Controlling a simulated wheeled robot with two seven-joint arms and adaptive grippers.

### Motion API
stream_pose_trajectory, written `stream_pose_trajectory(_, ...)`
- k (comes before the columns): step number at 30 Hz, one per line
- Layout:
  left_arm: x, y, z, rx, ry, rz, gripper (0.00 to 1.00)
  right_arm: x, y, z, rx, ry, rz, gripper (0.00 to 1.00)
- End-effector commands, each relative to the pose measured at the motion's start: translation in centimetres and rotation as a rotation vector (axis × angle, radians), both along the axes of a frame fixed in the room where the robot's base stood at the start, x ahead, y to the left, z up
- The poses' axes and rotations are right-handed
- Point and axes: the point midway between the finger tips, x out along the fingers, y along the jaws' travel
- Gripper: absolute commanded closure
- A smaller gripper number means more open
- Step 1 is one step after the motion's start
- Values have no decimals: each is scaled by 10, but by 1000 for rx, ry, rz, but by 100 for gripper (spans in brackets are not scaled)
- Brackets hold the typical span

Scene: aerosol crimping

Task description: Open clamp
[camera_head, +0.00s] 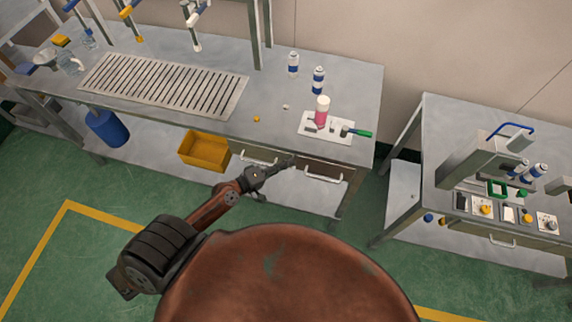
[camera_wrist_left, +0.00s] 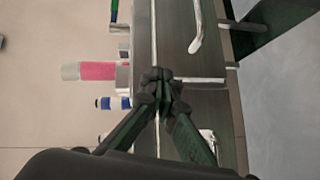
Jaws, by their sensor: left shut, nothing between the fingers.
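A clamp with a green handle (camera_head: 360,132) sits on a white plate (camera_head: 310,131) near the right end of the long bench. The handle lies low and points right. A pink can with a pale top (camera_head: 321,112) stands upright on the plate beside the clamp. The can also shows sideways in the left wrist view (camera_wrist_left: 97,71), with a green handle (camera_wrist_left: 114,11) at the top edge. My left gripper (camera_head: 290,163) is shut and empty, in front of the bench drawers and apart from the clamp. It shows shut in the left wrist view (camera_wrist_left: 157,78). My right gripper is out of view.
Two white-and-blue cans (camera_head: 293,64) (camera_head: 318,80) stand behind the plate. Drawer handles (camera_head: 324,176) stick out of the bench front close to my left gripper. A yellow bin (camera_head: 205,150) sits on the lower shelf. A second bench (camera_head: 436,115) with a machine stands right.

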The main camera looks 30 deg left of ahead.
Motion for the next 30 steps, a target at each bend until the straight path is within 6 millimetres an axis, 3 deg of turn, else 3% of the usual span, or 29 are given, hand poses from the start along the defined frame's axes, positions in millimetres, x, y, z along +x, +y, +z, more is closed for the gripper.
stream_pose_trajectory(7, -1, 6, -16, 46, 14, 5, 100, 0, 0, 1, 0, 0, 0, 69)
stream_pose_trajectory(25, -1, 6, -17, 49, 14, 4, 100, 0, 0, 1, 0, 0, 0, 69)
stream_pose_trajectory(30, -13, -13, -21, 145, 21, -68, 100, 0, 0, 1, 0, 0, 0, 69)
